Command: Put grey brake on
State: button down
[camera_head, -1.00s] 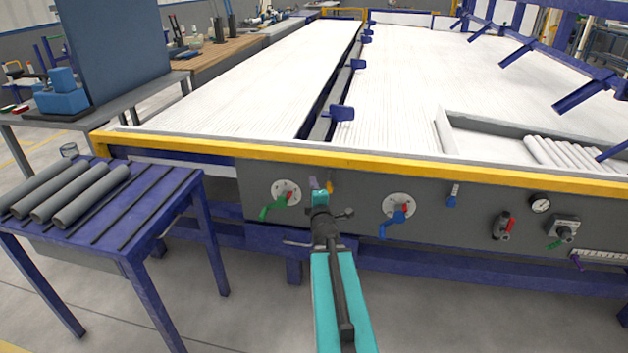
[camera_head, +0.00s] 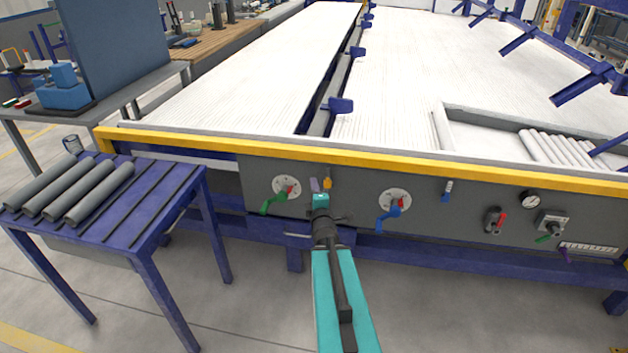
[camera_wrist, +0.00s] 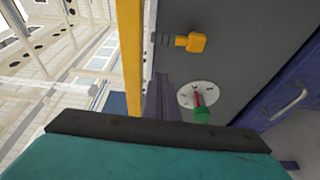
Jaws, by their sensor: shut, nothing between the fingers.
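On the dark front panel, a small greyish-purple lever (camera_head: 314,185) stands just left of a yellow lever (camera_head: 327,183). The greyish-purple one is the nearest match to a grey brake, but its colour is not certain. My gripper (camera_head: 320,199) is shut and empty, just below these two levers; I cannot tell whether it touches the greyish-purple one. In the wrist view, the yellow lever (camera_wrist: 190,42) sticks out at the upper middle. A blurred purple shape (camera_wrist: 165,98) lies just beyond the teal part of my gripper and may be the same greyish-purple lever.
A green-handled valve (camera_head: 275,202) is left of the levers and a blue-handled valve (camera_head: 389,217) right. A small blue lever (camera_head: 446,196), red valve (camera_head: 497,220) and gauge (camera_head: 530,199) sit further right. A blue table (camera_head: 170,205) with grey pipes (camera_head: 98,193) stands left.

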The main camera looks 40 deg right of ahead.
jog(key=shift+p+v, duration=2.05)
jog(key=shift+p, duration=1.35)
jog(key=shift+a, duration=0.1)
